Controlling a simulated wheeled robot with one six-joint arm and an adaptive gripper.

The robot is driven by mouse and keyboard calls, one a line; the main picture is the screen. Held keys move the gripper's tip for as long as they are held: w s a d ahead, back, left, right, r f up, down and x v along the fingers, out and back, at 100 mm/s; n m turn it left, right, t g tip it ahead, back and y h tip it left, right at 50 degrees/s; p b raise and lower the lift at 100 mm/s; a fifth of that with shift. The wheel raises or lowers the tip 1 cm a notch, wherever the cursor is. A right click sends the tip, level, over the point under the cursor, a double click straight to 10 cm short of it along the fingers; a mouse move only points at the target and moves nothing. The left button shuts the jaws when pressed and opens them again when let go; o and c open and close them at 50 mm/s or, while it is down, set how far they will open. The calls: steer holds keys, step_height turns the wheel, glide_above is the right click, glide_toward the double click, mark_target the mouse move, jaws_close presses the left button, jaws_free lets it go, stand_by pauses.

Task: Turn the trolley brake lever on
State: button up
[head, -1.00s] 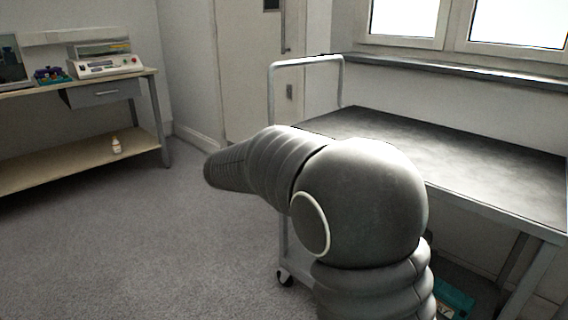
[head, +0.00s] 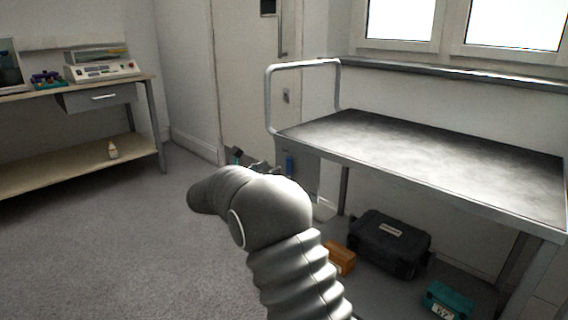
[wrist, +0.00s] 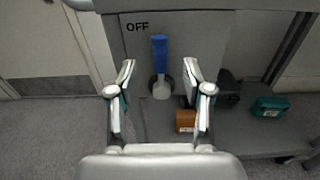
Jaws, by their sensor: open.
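The trolley (head: 430,150) stands at the right in the head view, with a grey panel under its handle end. The brake lever (wrist: 159,50) has a blue grip and a pale stem at a round pivot on that panel. It points upright, just right of the printed word OFF (wrist: 137,26). The lever appears beyond the fingertips; no contact shows. In the head view my arm partly hides the gripper.
A black case (head: 392,243), an orange-brown box (head: 340,258) and a teal box (head: 448,299) lie on the trolley's lower shelf. A bench (head: 75,165) with instruments stands at the left. Grey floor between bench and trolley is clear.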

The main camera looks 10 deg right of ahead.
mark_target(287, 160)
steer(key=x, duration=0.7)
steer(key=shift+w+d, duration=0.1)
steer(key=shift+d, duration=0.05)
jaws_close()
